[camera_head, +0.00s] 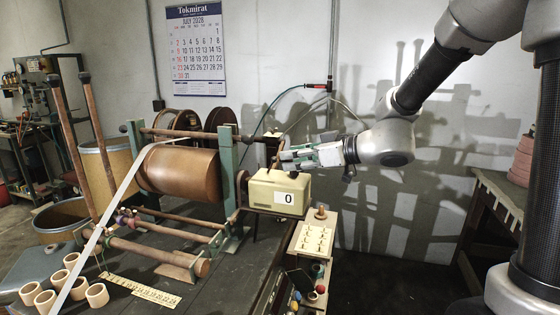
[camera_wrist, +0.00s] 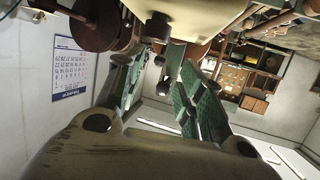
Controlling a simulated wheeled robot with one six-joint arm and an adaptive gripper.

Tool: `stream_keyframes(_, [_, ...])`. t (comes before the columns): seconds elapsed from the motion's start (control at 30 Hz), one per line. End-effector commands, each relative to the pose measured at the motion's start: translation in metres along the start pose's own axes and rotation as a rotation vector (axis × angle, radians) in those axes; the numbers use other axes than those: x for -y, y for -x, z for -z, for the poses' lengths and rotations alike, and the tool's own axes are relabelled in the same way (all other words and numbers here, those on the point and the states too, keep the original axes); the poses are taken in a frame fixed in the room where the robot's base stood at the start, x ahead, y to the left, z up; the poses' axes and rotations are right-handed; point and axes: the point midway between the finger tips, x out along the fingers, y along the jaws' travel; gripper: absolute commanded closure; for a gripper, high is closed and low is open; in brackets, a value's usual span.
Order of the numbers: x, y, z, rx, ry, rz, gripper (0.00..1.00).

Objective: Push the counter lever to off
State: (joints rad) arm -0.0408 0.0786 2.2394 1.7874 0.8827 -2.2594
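The counter (camera_head: 280,190) is a cream box with a white "0" plate on its front, beside the right end of the winding machine. My gripper (camera_head: 285,154) is just above and behind the counter's top in the head view, reaching in from the right. The cream counter body (camera_wrist: 205,12) fills the upper part of the wrist view. A dark cylindrical knob (camera_wrist: 158,27) sits by it, near my fingers. I cannot tell whether this is the lever. My gripper (camera_wrist: 160,85) shows its green-padded fingers apart, with a gap between them. Any contact and the lever's position are unclear.
The winding machine's large brown drum (camera_head: 180,174) stands left of the counter. A small cream panel (camera_head: 313,238) and coloured knobs lie below right. Several cardboard rings (camera_head: 97,295) and a yellow ruler (camera_head: 140,288) lie at the bench's front left. A cable hangs behind the gripper.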

Motion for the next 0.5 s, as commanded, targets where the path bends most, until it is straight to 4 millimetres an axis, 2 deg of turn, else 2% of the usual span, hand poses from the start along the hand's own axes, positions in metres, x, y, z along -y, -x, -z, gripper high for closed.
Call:
stream_keyframes(0.1, [-0.001, 0.025, 0.000, -0.001, 0.000, -0.004, 0.62])
stream_keyframes(0.2, [-0.001, 0.040, 0.000, -0.001, 0.000, -0.003, 0.62])
stream_keyframes(0.33, [0.000, 0.050, 0.000, 0.000, -0.001, -0.001, 0.62])
stream_keyframes(0.5, [0.000, 0.052, -0.001, 0.001, -0.001, 0.001, 0.62])
